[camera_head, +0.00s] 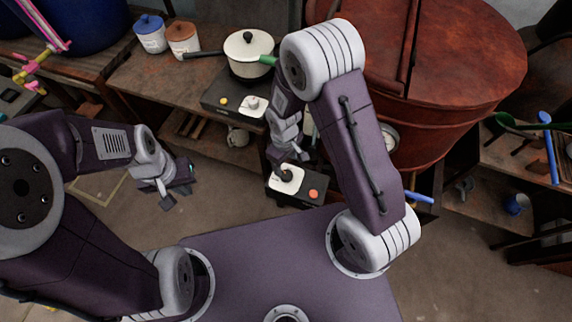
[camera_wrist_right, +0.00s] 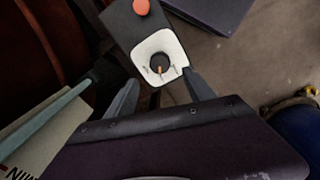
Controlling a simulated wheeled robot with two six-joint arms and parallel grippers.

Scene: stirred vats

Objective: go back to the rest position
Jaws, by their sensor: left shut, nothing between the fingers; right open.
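My left gripper (camera_head: 178,193) is shut and empty. It hangs over open floor at the left of the head view, away from any object. My right gripper (camera_head: 281,163) is open, close above a dark control box (camera_head: 309,198) with a white plate, a black knob and an orange button (camera_head: 314,194). In the right wrist view the two fingers of the right gripper (camera_wrist_right: 162,92) are apart, with nothing between them. The black knob (camera_wrist_right: 160,63) lies just beyond the fingertips. I cannot tell whether a finger touches the box.
A big rusty red vat (camera_head: 465,60) stands right of my right arm. A shelf at the right holds tools. Floor between the arms is clear.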

